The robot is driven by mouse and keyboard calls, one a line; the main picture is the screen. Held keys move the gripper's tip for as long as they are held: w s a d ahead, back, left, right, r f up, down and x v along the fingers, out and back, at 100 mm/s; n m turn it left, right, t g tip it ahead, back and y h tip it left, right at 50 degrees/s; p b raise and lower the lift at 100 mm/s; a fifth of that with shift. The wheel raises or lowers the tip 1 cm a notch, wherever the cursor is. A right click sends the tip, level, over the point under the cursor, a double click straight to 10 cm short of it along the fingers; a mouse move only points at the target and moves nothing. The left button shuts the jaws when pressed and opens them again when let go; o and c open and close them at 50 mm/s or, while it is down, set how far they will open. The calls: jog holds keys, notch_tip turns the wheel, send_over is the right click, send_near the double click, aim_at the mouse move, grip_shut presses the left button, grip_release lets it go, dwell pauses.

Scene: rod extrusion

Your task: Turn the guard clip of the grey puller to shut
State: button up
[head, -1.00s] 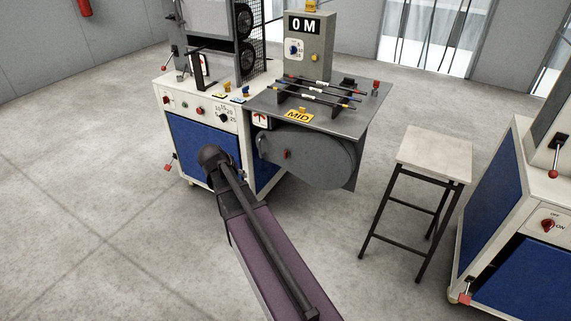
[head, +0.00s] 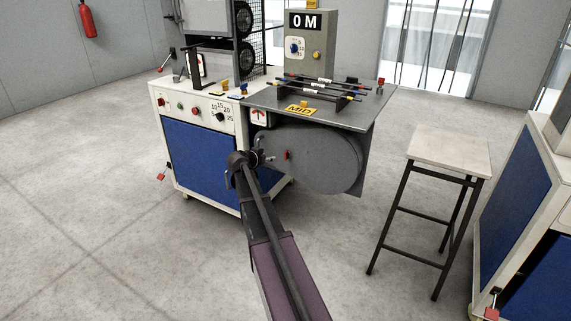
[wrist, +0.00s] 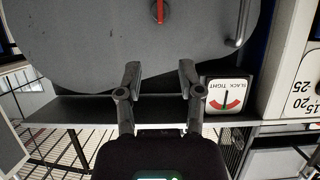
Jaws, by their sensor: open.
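The grey puller has a large rounded grey guard (head: 325,158) hanging under its grey table, with a small red guard clip (head: 287,155) on its face. The wrist view shows the guard (wrist: 85,45) filling the top, upside down, with the red clip (wrist: 158,11) at the top edge, pointing up and down in the picture and partly cut off. My gripper (wrist: 160,76) is open and empty, below the clip in that view and apart from it. In the head view my gripper (head: 264,157) is just left of the clip, small and partly hidden by my wrist.
A slack/tight gauge (wrist: 229,95) sits beside the guard, and a metal handle (wrist: 240,25) is on the guard. The white and blue machine (head: 205,160) stands at left. A stool (head: 449,149) stands to the right, with open floor between.

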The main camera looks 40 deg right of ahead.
aim_at(287, 155)
jog(key=shift+w+d+f, duration=0.25)
jog(key=shift+d, duration=0.4)
jog(key=b+x, duration=0.5)
jog(key=x, duration=0.8)
jog(key=shift+w+d+b, duration=0.1)
jog(key=shift+d+b, duration=0.2)
jog(key=shift+b, duration=0.05)
grip_shut()
